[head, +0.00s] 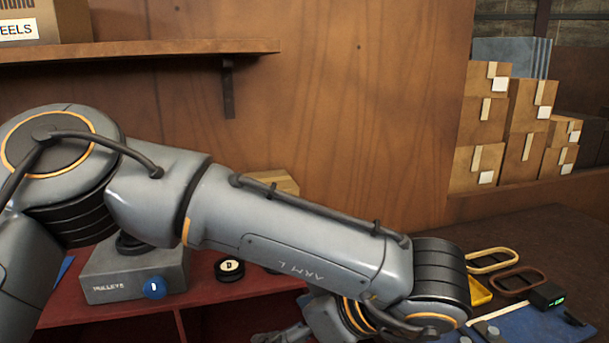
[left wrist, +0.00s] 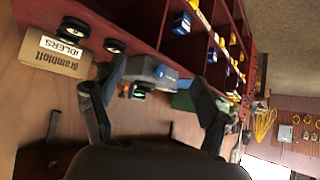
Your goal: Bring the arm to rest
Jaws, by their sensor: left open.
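My left arm, marked ARM L, crosses the head view from the left and bends down at the lower right. My right gripper is in neither view.
A grey pulleys block (head: 130,277) with a blue knob and a black roller (head: 229,268) sit on the red shelf unit behind my arm. An idlers box (left wrist: 55,52) lies near my left finger. Belts (head: 492,261) and a blue mat (head: 530,328) lie right. Stacked cartons (head: 527,120) stand behind.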

